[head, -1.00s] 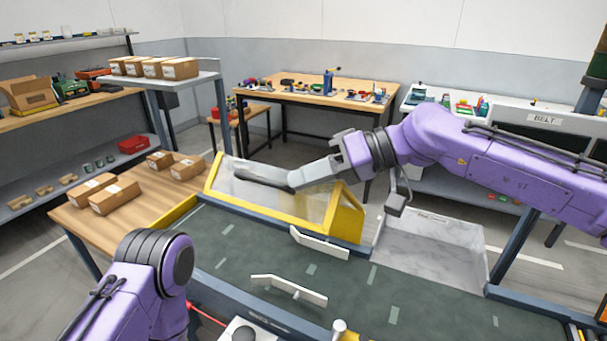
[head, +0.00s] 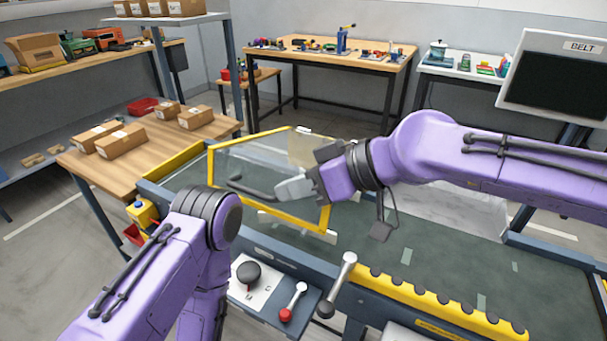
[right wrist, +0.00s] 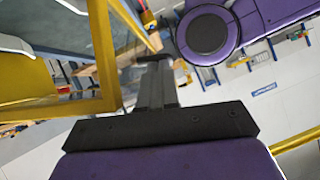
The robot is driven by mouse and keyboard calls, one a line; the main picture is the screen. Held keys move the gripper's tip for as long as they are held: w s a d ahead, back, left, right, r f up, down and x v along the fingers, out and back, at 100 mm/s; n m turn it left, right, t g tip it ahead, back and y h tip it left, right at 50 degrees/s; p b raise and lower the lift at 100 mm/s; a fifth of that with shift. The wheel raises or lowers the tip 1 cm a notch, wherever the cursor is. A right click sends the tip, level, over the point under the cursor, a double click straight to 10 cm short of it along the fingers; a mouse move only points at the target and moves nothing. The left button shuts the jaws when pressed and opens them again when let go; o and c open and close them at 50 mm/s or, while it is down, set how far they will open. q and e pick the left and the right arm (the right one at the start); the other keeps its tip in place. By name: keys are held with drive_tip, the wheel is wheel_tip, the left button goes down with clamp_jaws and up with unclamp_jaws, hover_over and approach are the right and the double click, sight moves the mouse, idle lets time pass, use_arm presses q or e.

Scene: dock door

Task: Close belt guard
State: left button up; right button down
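The belt guard is a clear panel in a yellow frame (head: 268,218), tilted up over the green conveyor belt in the head view. A dark bar handle (head: 246,189) runs across its panel. My right gripper (head: 284,190) reaches in from the right, with its grey fingers shut on the end of the handle. In the right wrist view the fingers (right wrist: 157,82) look close together on a dark bar, beside the yellow frame (right wrist: 103,55). My left arm shows at the lower left, but its gripper is out of view.
The dark green belt (head: 415,250) has a yellow edge strip with black knobs (head: 440,305) at front. A control panel (head: 262,285) with a black knob and a red-tipped lever stands near my left arm. Cardboard boxes (head: 120,140) lie on the wooden table at left. A BELT screen (head: 560,85) stands at right.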

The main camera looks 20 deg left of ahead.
use_arm(q)
wheel_tip(320, 180, down, 8)
drive_tip(key=b, duration=0.6)
drive_tip(key=shift+s+r, duration=0.2)
drive_tip(key=shift+s, duration=0.05)
use_arm(e)
wheel_tip(320, 180, down, 10)
drive_tip(key=s+n+t, duration=0.1)
drive_tip(key=t, duration=0.1)
drive_tip(key=shift+s+n, duration=0.15)
drive_tip(key=shift+n, duration=0.25)
drive_tip(key=shift+f, duration=0.1)
use_arm(q)
drive_tip(key=shift+r, duration=0.1)
wheel_tip(320, 180, up, 4)
drive_tip(key=p, duration=0.4)
drive_tip(key=shift+r, duration=0.25)
use_arm(e)
drive_tip(key=s+d+r, duration=0.1)
drive_tip(key=d+r, duration=0.8)
drive_tip(key=shift+s+r, duration=0.3)
drive_tip(key=shift+s, duration=0.05)
